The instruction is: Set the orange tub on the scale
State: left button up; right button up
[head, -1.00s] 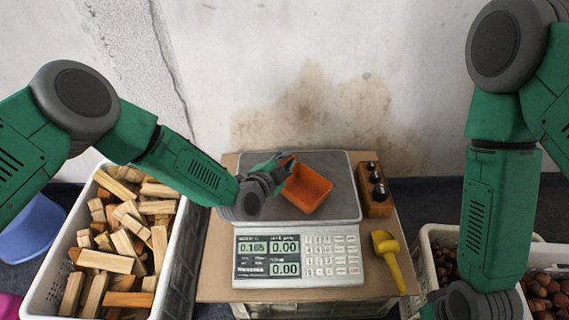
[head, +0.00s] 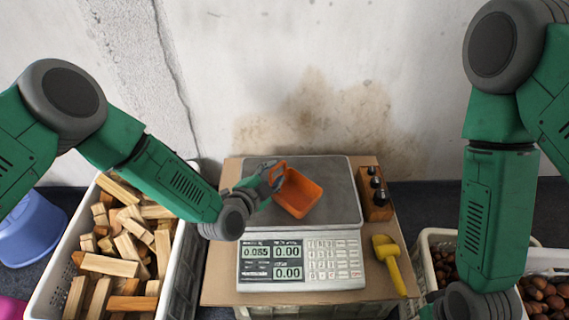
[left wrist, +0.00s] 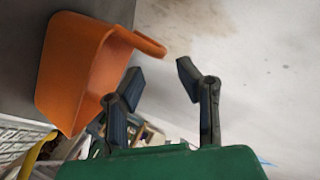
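The orange tub (head: 298,195) rests on the grey plate of the scale (head: 335,180), a little tilted in outline, its handle towards the upper left. The scale's top left display reads about 0.085. My left gripper (head: 272,178) is at the tub's handle side. In the left wrist view the tub (left wrist: 75,75) is at the left and its handle lies just beyond the fingertips. The two fingers of my left gripper (left wrist: 160,80) are spread, with nothing seen between them.
A crate of wood blocks (head: 175,275) stands at the left. A block with weights (head: 376,195) and a yellow scoop (head: 390,265) lie right of the scale. Crates of chestnuts (head: 430,240) stand at the lower right. A wall is behind.

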pick_arm(q)
jog(key=s+a+f+n+g+y+p, duration=0.1)
jog(key=s+a+f+n+g+y, duration=0.2)
jog(key=s+a, duration=0.55)
jog(key=s+a+f+n+g+y, duration=0.1)
jog(key=s+a+n+g, duration=0.35)
jog(key=s, duration=0.65)
jog(key=s+a+f+n+g+y+p, duration=0.1)
jog(key=s+a+f+n+g+y, duration=0.2)
jog(key=s+a, duration=0.6)
jog(key=s+a+r+n+g, duration=0.25)
jog(key=s+a+n, duration=0.25)
jog(key=s, duration=0.3)
notch_tip(320, 180, up, 10)
jog(key=p, duration=1)
jog(key=shift+w+t, duration=0.3)
pick_arm(e)
notch_tip(320, 180, up, 13)
jog(key=shift+a, duration=0.2)
pick_arm(q)
jog(key=shift+d+r, duration=0.15)
pick_arm(e)
jog(key=shift+f, duration=0.1)
